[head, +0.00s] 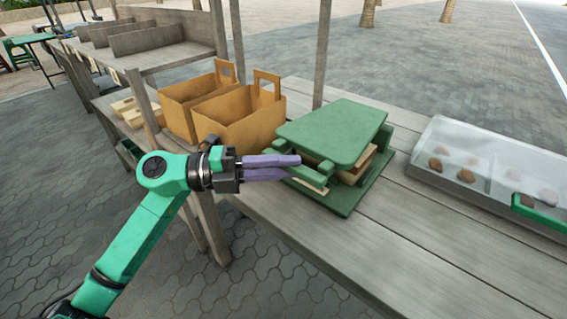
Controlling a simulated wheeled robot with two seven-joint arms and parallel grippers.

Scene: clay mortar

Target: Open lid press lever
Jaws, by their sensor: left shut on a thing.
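A green press stands on the grey wooden table. Its flat green lid (335,128) is on top, over light wooden parts (352,172) and a green base plate (345,205). A green bar (310,174), which looks like the lever, sits at the press's left side. My left gripper (296,164) reaches in from the left at this side. Its purple fingers are close together and shut on the green bar; they hide part of it. The lid lies above the wooden parts, slightly tilted. My right gripper is not in view.
Two tan bags with handles (240,118) stand left of the press, behind my gripper. A clear-covered case (440,150) with several brown pieces is at the right. A wooden post (321,60) rises behind the press. The table front (400,250) is clear.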

